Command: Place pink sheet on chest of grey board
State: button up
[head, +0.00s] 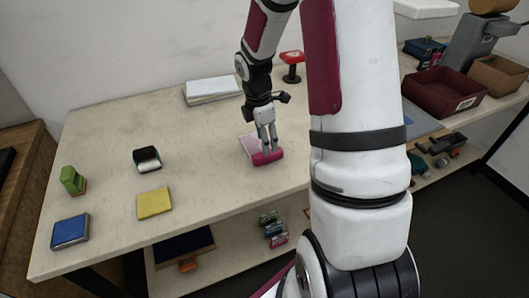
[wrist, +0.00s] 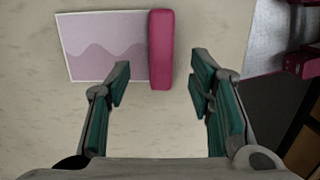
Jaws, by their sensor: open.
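The pink sheet (head: 247,147) lies flat on the table, below my gripper. In the wrist view the sheet (wrist: 103,48) is pale pink with a mauve wave pattern, and a crimson bar (wrist: 161,50) runs along its right edge. The bar also shows in the head view (head: 267,157). My gripper (head: 268,147) is open and points down over the bar. In the wrist view its fingers (wrist: 161,72) are on either side of the bar's near end, with nothing held. A pale grey-white flat box (head: 212,89) lies at the table's back; I cannot tell if it is the grey board chest.
A red-topped stand (head: 291,66) is at the back. A yellow pad (head: 154,203), a blue pad (head: 70,231), a green block (head: 72,180) and a black-and-white item (head: 147,159) are at left. A dark red bin (head: 445,90) is at right. The table between is clear.

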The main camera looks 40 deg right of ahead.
jog(key=f, duration=0.5)
jog(key=shift+s+d, duration=0.15)
jog(key=shift+d, duration=0.2)
jog(key=c, duration=1.1)
